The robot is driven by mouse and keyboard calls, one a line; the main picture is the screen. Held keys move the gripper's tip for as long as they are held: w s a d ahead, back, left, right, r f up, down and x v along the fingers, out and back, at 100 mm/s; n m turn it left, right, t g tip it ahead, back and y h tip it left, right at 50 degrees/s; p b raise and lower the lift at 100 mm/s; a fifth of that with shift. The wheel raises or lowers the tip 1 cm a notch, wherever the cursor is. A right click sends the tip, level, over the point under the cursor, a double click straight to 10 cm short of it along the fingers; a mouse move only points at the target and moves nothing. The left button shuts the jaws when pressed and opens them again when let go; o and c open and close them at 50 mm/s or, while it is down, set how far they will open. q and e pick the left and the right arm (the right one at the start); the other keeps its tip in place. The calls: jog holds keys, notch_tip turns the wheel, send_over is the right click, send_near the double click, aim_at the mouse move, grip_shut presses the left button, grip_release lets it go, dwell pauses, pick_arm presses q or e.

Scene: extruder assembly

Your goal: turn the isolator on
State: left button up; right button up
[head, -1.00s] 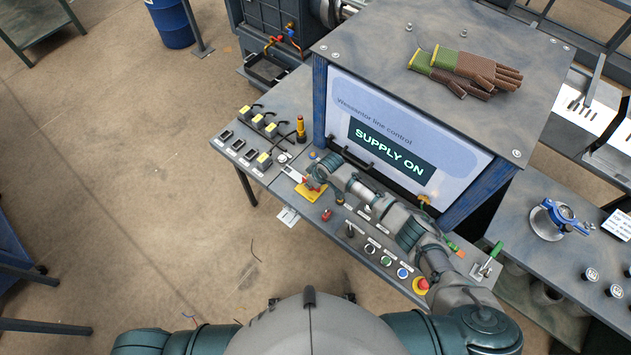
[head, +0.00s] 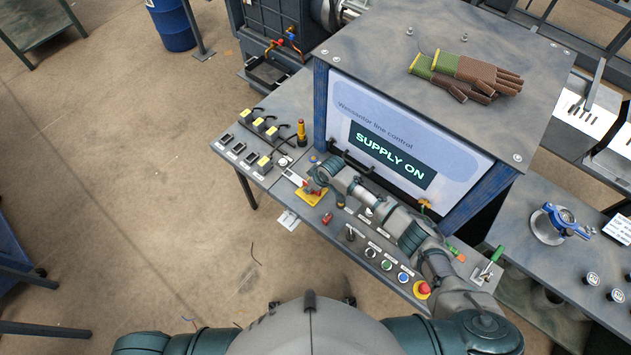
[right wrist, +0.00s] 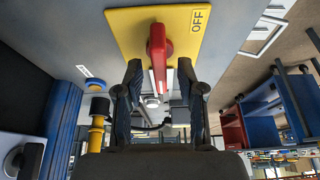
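The isolator is a yellow plate (head: 318,200) with a red handle (head: 312,187) at the left part of the control desk, partly hidden by my right arm in the head view. In the right wrist view the yellow plate (right wrist: 128,22) carries the word OFF, and the red handle (right wrist: 158,50) points down between my fingers. My right gripper (right wrist: 159,68) is open, with one finger on each side of the handle and visible gaps between. The screen (head: 400,140) reads SUPPLY ON. My left gripper is out of view; only the upper left arm shows.
A red mushroom button (head: 422,288), coloured push buttons (head: 387,265) and a green-handled lever (head: 494,253) sit along the desk. Cable plugs and sockets (head: 258,140) lie at its left end. Gloves (head: 468,75) lie on the cabinet. Open floor is to the left.

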jog(key=v, duration=1.1)
jog(key=shift+f, duration=0.1)
